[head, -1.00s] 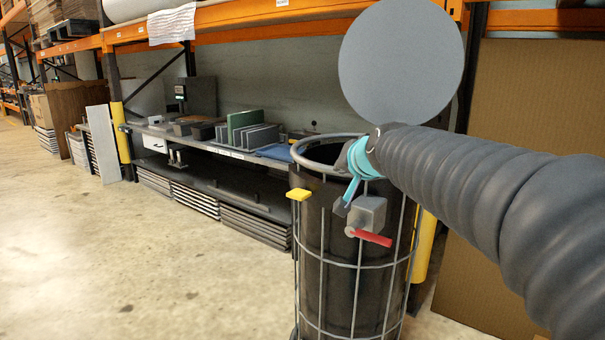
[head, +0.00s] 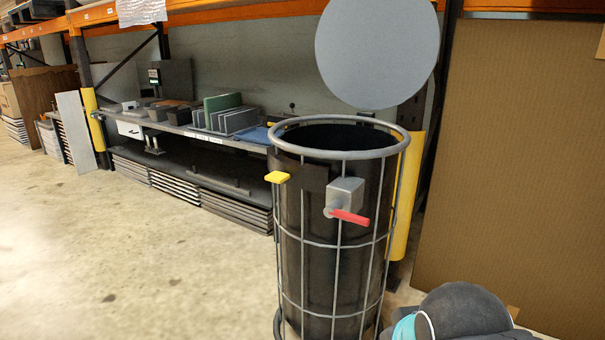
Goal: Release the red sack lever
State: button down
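The red lever (head: 350,217) sticks out to the right from a grey box (head: 346,194) on the upper front of the wire sack holder (head: 337,245). It lies nearly level, tipping slightly down at its right end. A black sack (head: 318,272) lines the holder, and its top ring (head: 338,153) is open. A round grey lid (head: 377,52) stands raised behind the ring. Part of my arm, with a teal band, shows at the bottom right, below and right of the lever and apart from it. My gripper's fingers are not visible.
A yellow pedal-like tab (head: 277,177) juts from the holder's left side. Shelving (head: 200,133) with panels and boxes runs behind to the left. A large cardboard sheet (head: 520,170) stands at the right. The concrete floor (head: 130,250) at left is clear.

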aim_at(334, 209)
jog(key=u, duration=2.1)
jog(key=k, duration=2.7)
jog(key=z, duration=1.3)
jog(key=i, duration=1.65)
